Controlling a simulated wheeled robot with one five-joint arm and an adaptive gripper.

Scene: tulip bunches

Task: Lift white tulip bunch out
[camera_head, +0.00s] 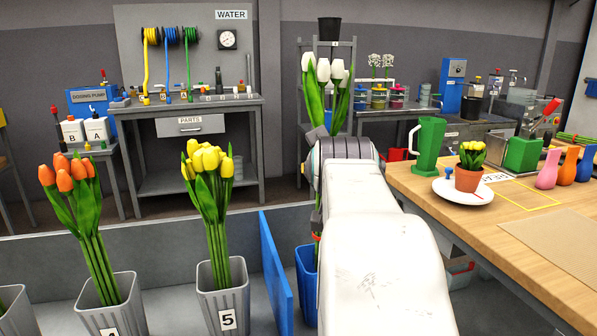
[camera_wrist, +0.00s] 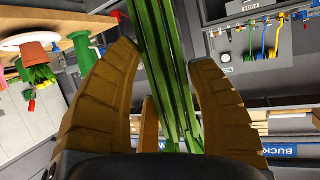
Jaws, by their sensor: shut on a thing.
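The white tulip bunch (camera_head: 325,84) stands upright behind my arm in the head view, with white heads and green leaves on top. Its lower stems are mostly hidden by my arm. In the wrist view, the green stems (camera_wrist: 165,70) run between the brown fingers of my gripper (camera_wrist: 165,95), which is shut on them. A blue bucket (camera_head: 306,285) stands below the bunch, partly hidden by my arm. I cannot tell whether the stem ends are inside it. In the head view my gripper is hidden behind my arm.
Orange tulips (camera_head: 70,185) and yellow tulips (camera_head: 208,165) stand in grey buckets at left. A blue panel (camera_head: 275,270) stands beside the blue bucket. A wooden table (camera_head: 470,225) at right holds a potted plant (camera_head: 469,178), a green jug (camera_head: 427,145) and vases. Shelves stand behind.

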